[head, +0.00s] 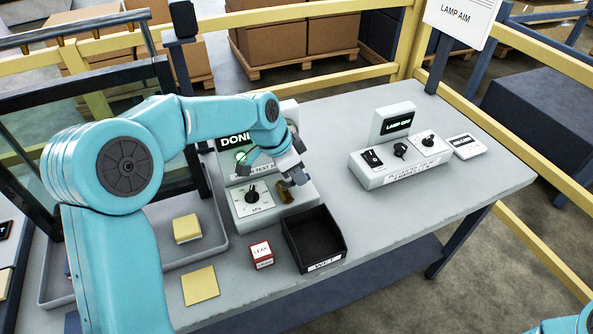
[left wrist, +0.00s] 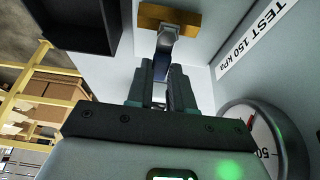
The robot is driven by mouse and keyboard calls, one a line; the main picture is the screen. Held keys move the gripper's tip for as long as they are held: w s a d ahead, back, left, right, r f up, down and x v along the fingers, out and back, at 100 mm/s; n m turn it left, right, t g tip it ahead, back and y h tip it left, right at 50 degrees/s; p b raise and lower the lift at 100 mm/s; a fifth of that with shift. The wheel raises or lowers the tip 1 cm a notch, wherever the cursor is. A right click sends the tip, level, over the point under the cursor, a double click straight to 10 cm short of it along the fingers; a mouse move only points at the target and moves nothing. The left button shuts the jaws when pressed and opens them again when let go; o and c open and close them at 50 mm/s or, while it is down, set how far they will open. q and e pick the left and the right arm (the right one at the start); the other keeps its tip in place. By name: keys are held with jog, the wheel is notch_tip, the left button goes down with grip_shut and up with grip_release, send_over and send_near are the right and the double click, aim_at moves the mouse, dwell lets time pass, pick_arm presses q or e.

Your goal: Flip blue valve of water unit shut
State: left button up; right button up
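The water unit (head: 244,222) is a pale box with a round kPa gauge (head: 253,197) and a screen reading partly "DONE". Its valve has a brass body (head: 285,194), also in the left wrist view (left wrist: 168,19), with a grey pivot and a blue lever (left wrist: 161,71). My left gripper (left wrist: 162,82) is at the valve, its fingers close together on both sides of the lever and seemingly shut on it. In the head view, my left gripper (head: 280,165) hides part of the unit. My right gripper is out of view; only a bit of that arm shows at bottom right.
A black open bin (head: 313,238) stands just in front of the valve. A red-and-white box (head: 261,255) and a yellow pad (head: 200,285) lie nearby. A lamp unit (head: 400,160) with switches stands to the right. Bare table lies between the two units.

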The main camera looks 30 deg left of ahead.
pick_arm(q)
jog(key=o, duration=0.4)
jog(key=p+v, duration=0.1)
jog(key=v, duration=1.5)
jog(key=shift+r, duration=0.15)
jog(key=shift+r, duration=0.1)
